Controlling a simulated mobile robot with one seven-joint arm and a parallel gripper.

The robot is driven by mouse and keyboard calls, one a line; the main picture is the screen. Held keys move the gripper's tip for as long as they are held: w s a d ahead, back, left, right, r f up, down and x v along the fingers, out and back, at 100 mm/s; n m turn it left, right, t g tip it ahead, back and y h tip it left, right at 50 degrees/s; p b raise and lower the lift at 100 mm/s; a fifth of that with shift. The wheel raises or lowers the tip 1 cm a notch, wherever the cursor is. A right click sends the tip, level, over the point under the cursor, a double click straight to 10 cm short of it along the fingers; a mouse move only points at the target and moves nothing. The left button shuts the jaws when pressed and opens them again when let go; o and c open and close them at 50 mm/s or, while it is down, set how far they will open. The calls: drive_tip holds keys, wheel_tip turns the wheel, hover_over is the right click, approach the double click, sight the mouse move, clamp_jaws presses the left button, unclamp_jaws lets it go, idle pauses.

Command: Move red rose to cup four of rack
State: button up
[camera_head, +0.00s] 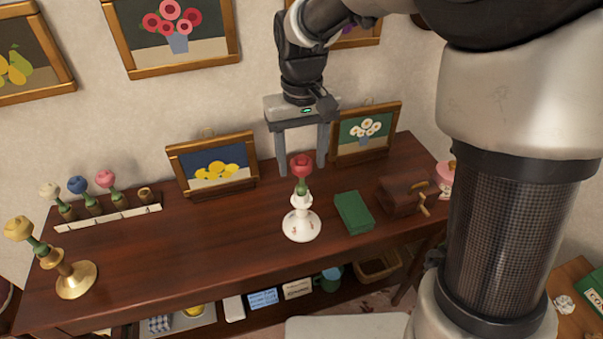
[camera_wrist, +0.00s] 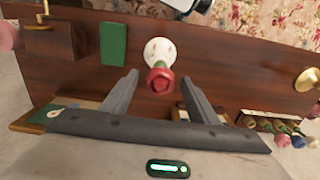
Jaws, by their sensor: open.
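The red rose (camera_head: 301,166) stands upright in a white vase (camera_head: 301,222) near the middle of the wooden table. My gripper (camera_head: 300,168) is open and points down behind the rose, its two fingers spread. In the wrist view the rose (camera_wrist: 159,80) shows between and just beyond my open fingertips (camera_wrist: 160,90), not held. The rack (camera_head: 108,218) is a white strip at the table's left with a row of small cups. White, blue and pink roses stand in three cups; the rightmost cup (camera_head: 145,194) looks empty.
A yellow rose (camera_head: 18,229) leans in a brass holder (camera_head: 76,281) at the front left. Framed pictures of lemons (camera_head: 216,169) and daisies (camera_head: 366,132) stand at the back. A green book (camera_head: 353,212) and brown box (camera_head: 400,197) lie right of the vase. The table between rack and vase is clear.

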drive_tip(key=c, duration=0.9)
drive_tip(key=shift+o, duration=0.2)
drive_tip(key=shift+r+p, duration=1.4)
drive_tip(key=shift+r, duration=0.2)
drive_tip(key=shift+r+p, duration=0.65)
drive_tip(key=shift+r, duration=0.05)
